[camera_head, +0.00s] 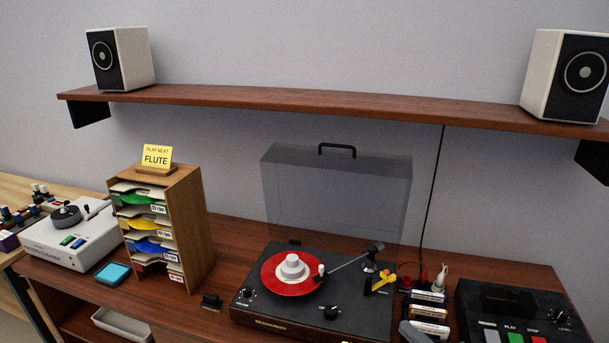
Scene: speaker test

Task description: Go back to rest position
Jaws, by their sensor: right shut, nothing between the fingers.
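My right gripper (413,332) shows only as a grey tip at the bottom edge, in front of the cassettes and right of the turntable. It is shut and empty; most of it is out of the picture. My left gripper is not in view. The turntable (255,308) stands on the wooden desk with its clear lid (335,190) raised. A red record (273,279) lies on it under a white round piece (291,265). The tonearm (350,258) reaches left, its head at the record's right edge; I cannot tell whether it touches.
A wooden record rack (200,235) with a yellow "FLUTE" card (157,156) stands left, beside a white cleaner unit (75,240). Cassettes (428,314) and a black deck (510,300) fill the right. Two speakers (120,58) stand on the shelf (290,97). Free desk (225,250) lies left of the turntable.

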